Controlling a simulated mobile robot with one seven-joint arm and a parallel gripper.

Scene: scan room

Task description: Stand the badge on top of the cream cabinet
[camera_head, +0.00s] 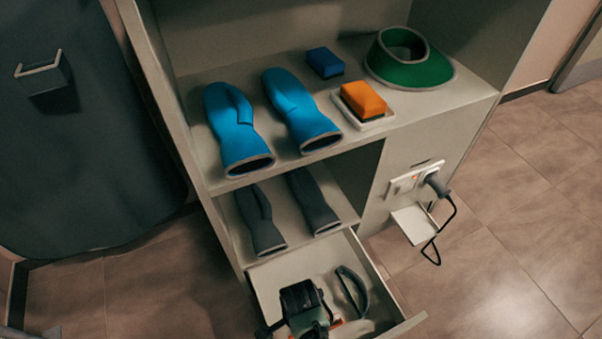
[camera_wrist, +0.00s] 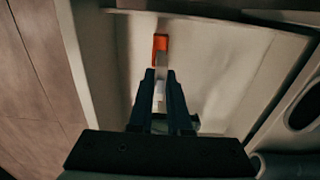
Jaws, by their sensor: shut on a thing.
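The cream cabinet (camera_head: 405,160) fills the middle of the head view, with its open drawer (camera_head: 268,287) at the bottom. My gripper (camera_wrist: 160,80) is shut on a narrow piece with a white part (camera_wrist: 158,92) and an orange-red end (camera_wrist: 160,42), seen in the wrist view. It looks like the badge, but I cannot read its face. In the head view my gripper is low over the open drawer, and a bit of orange-red (camera_head: 335,323) shows beside it. The cabinet's very top is out of view.
The upper shelf holds blue gloves (camera_head: 232,125), a blue block (camera_head: 324,62), an orange sponge (camera_head: 363,98) on a white dish and a green collar (camera_head: 410,62). Dark gloves (camera_head: 262,222) lie on the lower shelf. A dark curved thing (camera_head: 352,290) is in the drawer. A plugged cable (camera_head: 440,215) hangs at the right.

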